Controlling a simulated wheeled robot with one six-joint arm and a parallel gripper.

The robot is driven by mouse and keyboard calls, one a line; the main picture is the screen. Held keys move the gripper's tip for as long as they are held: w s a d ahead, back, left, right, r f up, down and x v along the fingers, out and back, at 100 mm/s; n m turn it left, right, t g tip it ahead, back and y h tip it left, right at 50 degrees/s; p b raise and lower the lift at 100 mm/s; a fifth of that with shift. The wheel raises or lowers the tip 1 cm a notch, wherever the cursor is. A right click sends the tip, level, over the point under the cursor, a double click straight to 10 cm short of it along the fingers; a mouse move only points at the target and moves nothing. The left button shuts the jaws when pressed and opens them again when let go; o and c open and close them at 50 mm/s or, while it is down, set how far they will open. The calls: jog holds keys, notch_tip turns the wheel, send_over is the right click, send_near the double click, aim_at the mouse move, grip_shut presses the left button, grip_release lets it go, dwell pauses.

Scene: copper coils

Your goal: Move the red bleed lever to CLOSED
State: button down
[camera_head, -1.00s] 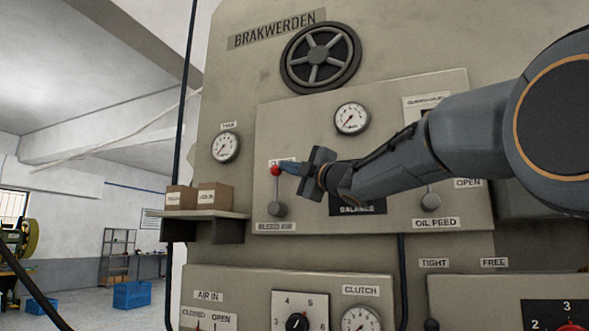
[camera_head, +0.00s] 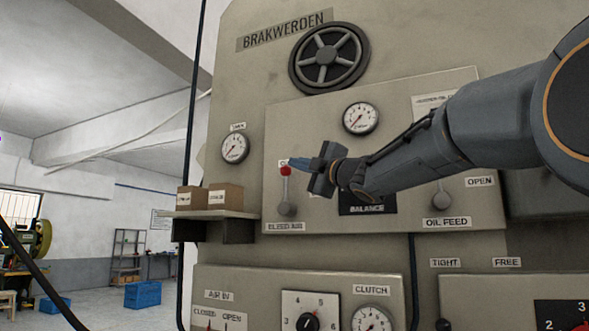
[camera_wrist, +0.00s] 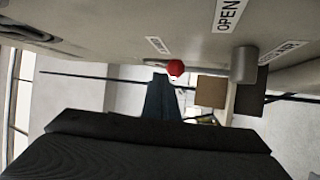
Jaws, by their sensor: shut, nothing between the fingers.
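The red-knobbed bleed lever (camera_head: 285,171) stands upright on the panel, with its knob above the grey pivot (camera_head: 287,209) and the BLEED AIR label below. The label above the knob is partly covered by my gripper (camera_head: 293,162). My gripper is shut and empty, its blue fingertips just above and right of the knob; I cannot tell whether they touch it. In the wrist view the red knob (camera_wrist: 176,67) shows beside the tip of my fingers (camera_wrist: 161,97), with the pivot (camera_wrist: 244,64) to its right and the OPEN label (camera_wrist: 228,14) above.
A shelf (camera_head: 215,214) with two cardboard boxes juts out left of the lever. A gauge (camera_head: 235,149) and a larger gauge (camera_head: 360,118) sit nearby. The oil feed lever (camera_head: 441,200) is to the right, below my arm. A handwheel (camera_head: 328,57) is above.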

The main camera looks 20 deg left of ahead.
jog(key=s+d+r+b, duration=0.1)
jog(key=s+d+b, duration=0.2)
jog(key=d, duration=0.8)
jog(key=shift+s+d+r, duration=0.15)
jog(key=shift+s+d, duration=0.1)
jog(key=shift+s, duration=0.7)
jog(key=shift+a, duration=0.1)
